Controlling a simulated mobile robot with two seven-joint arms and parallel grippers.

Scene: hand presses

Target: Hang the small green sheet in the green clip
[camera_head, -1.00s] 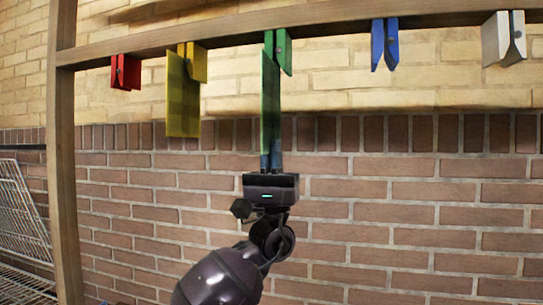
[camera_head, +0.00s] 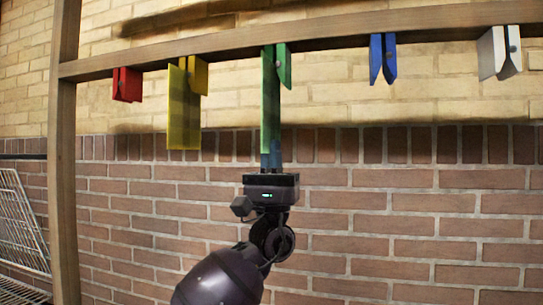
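The green clip (camera_head: 284,66) hangs under the wooden rail, near the middle of the head view. The small green sheet (camera_head: 270,112) stands upright and narrow just below the rail. Its upper end overlaps the clip's left side; I cannot tell whether it sits between the jaws. My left gripper (camera_head: 271,156) points up from below, with its fingertips at the sheet's lower end. It looks shut on the sheet. My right gripper is not in view.
The wooden rail (camera_head: 330,29) also bears a red clip (camera_head: 127,85), a yellow clip (camera_head: 196,76) with a yellow sheet (camera_head: 183,115), a blue clip (camera_head: 382,58) and a white clip (camera_head: 499,53). A wooden post (camera_head: 62,180) stands left. A wire rack (camera_head: 20,215) is beyond it.

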